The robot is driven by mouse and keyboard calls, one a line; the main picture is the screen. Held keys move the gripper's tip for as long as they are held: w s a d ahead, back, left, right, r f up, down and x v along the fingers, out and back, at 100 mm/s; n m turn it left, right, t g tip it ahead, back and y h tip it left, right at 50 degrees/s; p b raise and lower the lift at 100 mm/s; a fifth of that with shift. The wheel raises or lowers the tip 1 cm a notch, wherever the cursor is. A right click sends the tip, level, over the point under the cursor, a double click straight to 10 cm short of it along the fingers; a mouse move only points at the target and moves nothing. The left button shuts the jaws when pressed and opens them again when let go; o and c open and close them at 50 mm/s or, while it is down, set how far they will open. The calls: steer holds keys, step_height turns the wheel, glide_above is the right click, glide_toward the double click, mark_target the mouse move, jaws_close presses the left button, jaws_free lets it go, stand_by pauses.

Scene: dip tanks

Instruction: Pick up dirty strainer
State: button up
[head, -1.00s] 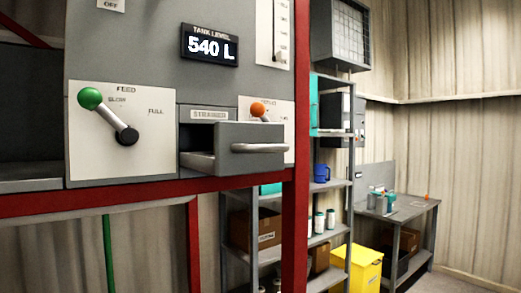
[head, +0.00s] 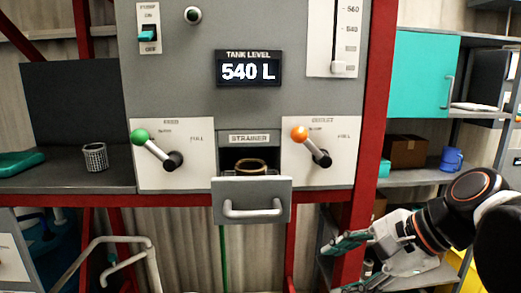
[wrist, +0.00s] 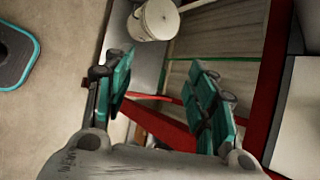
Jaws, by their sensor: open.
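The strainer drawer (head: 252,187) under the "STRAINER" label is pulled open from the grey panel. A brownish ring-shaped rim (head: 250,165), seemingly the dirty strainer, shows inside it; its lower part is hidden by the drawer front. A grey mesh cup (head: 95,157) stands apart on the dark shelf at left. My gripper (head: 347,266) is to the right of and below the drawer, near the red post. Its teal fingers are apart and empty, as the wrist view (wrist: 160,92) also shows.
Green-knobbed (head: 155,148) and orange-knobbed (head: 312,147) levers flank the drawer. The red frame post (head: 376,100) stands between the panel and the shelving with a blue mug (head: 451,159). A white bucket (wrist: 155,20) is in the wrist view. A teal item (head: 20,163) lies at far left.

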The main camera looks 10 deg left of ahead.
steer(key=w+a+r+m+g+y+p, duration=0.1)
steer(key=w+a+r+m+y+p, duration=0.3)
steer(key=r, duration=0.7)
steer(key=w+r+m+g+y+p, duration=0.1)
steer(key=w+r+m+p, duration=0.1)
steer(key=r+p, duration=0.7)
steer(key=shift+m, duration=0.3)
steer(key=a, duration=0.2)
steer(key=a+f, duration=0.1)
steer(key=a, duration=0.2)
steer(key=a+b, duration=0.1)
steer(key=a, duration=0.2)
steer(key=shift+w+a+f, duration=0.1)
steer(key=shift+w+f, duration=0.05)
steer(key=shift+w, duration=0.25)
steer(key=p+x, duration=0.1)
steer(key=x, duration=0.4)
steer(key=shift+w+a+f+p, duration=0.1)
steer(key=shift+p, duration=0.25)
steer(key=c, duration=0.9)
